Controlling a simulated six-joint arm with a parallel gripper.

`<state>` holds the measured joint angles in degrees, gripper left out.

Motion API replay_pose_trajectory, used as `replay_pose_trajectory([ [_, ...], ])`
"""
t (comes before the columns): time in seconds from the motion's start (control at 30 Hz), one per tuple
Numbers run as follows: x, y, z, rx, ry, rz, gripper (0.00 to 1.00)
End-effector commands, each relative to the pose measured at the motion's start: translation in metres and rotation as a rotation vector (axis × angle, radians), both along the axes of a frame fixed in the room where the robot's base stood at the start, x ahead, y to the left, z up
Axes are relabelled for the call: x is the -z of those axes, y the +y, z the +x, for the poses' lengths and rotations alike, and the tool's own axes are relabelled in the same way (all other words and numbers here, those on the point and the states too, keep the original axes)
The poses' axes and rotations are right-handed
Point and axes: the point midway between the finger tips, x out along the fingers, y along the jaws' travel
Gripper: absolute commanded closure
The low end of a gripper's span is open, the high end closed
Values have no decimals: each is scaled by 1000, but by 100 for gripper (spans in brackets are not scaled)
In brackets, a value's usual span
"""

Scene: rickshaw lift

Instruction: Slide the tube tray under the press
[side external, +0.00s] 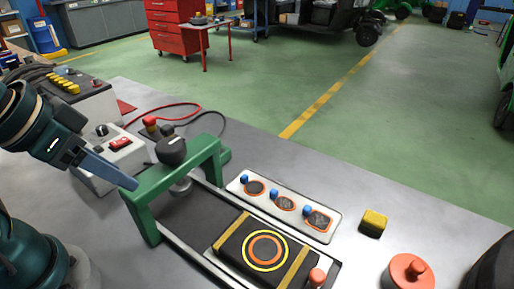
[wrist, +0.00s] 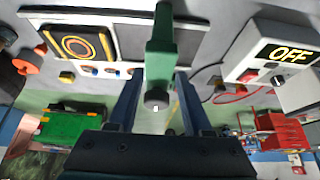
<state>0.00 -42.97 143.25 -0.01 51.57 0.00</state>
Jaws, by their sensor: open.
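The tube tray (side external: 266,247) looks like a dark square block with an orange and yellow ring on top and yellow strips at two sides. It sits on a railed track in front of the green press (side external: 213,160), apart from the press frame. It also shows at the upper left in the wrist view (wrist: 77,43).
A white panel (side external: 240,187) with blue knobs and orange-ringed patches lies beside the track. A yellow block (side external: 373,222) and a red round lidded item (side external: 408,271) stand to the right. A control box (wrist: 270,50) reads OFF, with cables behind the press.

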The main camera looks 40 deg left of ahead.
Motion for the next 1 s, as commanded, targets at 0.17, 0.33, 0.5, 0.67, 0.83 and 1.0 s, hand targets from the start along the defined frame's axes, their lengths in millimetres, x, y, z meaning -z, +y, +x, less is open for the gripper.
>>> replay_pose_trajectory([
  [0.17, -3, 0, 5, 0, -28, 0, 63],
  [0.33, -29, 0, 44, -2, -243, -3, 63],
  [0.5, -57, -14, 98, 44, -481, -21, 63],
  [0.67, -68, -44, 138, 128, -648, -59, 63],
  [0.83, -64, -90, 163, 239, -781, -119, 63],
  [1.0, -42, -142, 167, 356, -860, -187, 63],
])
